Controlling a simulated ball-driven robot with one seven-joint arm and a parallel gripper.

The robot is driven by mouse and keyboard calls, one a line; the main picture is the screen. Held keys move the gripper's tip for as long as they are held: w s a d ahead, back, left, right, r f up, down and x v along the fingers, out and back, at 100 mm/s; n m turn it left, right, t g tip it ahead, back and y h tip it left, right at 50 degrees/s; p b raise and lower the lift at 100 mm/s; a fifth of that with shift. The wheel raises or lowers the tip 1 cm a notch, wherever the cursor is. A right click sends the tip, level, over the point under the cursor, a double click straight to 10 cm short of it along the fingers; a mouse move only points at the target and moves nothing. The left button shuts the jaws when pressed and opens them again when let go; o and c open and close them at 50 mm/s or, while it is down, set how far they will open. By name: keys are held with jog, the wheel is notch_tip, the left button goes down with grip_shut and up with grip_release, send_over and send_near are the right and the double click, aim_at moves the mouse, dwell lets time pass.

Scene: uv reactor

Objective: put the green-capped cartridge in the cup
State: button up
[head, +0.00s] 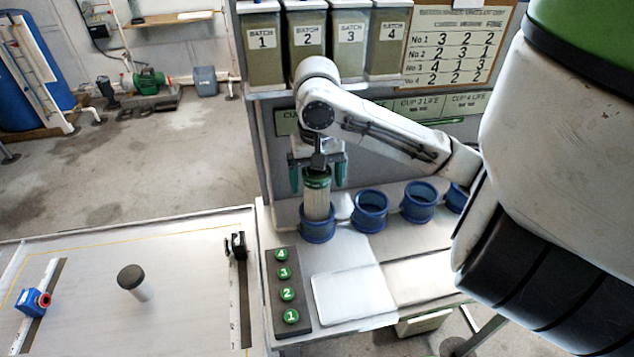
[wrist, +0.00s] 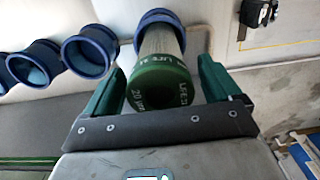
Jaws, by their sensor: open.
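The green-capped cartridge (head: 317,200) stands upright with its lower end in the leftmost blue cup (head: 318,231) on the bench. Its green cap (wrist: 161,88) faces the wrist camera, with lettering on it. My gripper (head: 318,184) is above it, pointing down, with its teal fingers apart on either side of the cap. In the wrist view gaps show between the cap and the fingers. The bottom of the cartridge is hidden inside the cup, whose rim (wrist: 160,17) also shows in the wrist view.
More blue cups (head: 370,210) stand in a row to the right. Numbered green buttons (head: 288,294) are on a dark strip in front. A dark-capped cylinder (head: 135,282) stands on the left table. Batch bins (head: 262,45) and a shelf are behind my arm.

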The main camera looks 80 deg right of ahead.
notch_tip(320, 180, up, 6)
jog(key=shift+f+p, duration=0.15)
jog(key=shift+p, duration=0.2)
